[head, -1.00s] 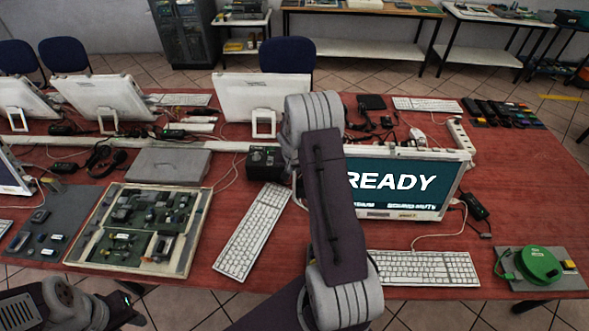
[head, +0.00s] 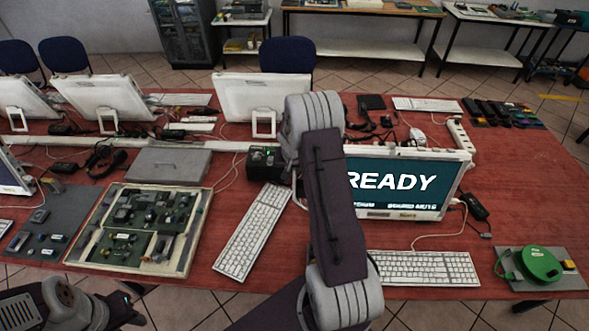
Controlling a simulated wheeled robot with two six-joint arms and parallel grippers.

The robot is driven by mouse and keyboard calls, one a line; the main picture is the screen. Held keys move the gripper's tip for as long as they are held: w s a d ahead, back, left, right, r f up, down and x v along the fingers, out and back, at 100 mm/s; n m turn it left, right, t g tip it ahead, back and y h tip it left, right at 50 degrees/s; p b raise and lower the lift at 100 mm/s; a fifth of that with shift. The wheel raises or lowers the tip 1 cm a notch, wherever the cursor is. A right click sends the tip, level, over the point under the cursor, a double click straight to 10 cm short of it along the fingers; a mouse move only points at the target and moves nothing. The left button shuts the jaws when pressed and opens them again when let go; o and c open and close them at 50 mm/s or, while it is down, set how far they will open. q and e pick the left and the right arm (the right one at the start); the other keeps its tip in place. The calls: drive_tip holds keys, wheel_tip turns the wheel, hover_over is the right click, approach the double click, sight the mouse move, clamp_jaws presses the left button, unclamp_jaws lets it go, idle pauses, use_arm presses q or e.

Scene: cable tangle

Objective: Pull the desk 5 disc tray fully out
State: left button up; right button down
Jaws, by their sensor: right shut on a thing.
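The desk 5 screen (head: 400,183) is a white all-in-one monitor showing READY, standing at the middle right of the red desk. My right arm reaches up from the bottom centre and covers the screen's left part. My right gripper (head: 298,186) is mostly hidden behind that arm, at the screen's left edge. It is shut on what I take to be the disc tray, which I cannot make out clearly. How far the tray sticks out is hidden. My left gripper (head: 128,304) is low at the bottom left, in front of the desk edge, and its fingers are not clear.
A white keyboard (head: 253,232) lies left of my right arm, and another (head: 425,267) lies in front of the screen. A black box (head: 266,162) stands close to the screen's left side. A framed circuit board (head: 187,262) and a green reel (head: 541,263) flank the work area.

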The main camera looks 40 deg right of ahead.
drive_tip(key=shift+w+a+f+b, duration=0.1)
drive_tip(key=shift+w+a+b, duration=0.1)
drive_tip(key=shift+b, duration=0.1)
drive_tip(key=w+a+b, duration=0.3)
drive_tip(key=w+a, duration=0.1)
drive_tip(key=shift+a, duration=0.3)
drive_tip(key=shift+s, duration=0.1)
drive_tip(key=c, duration=1.5)
unclamp_jaws()
drive_tip(key=shift+r, duration=0.2)
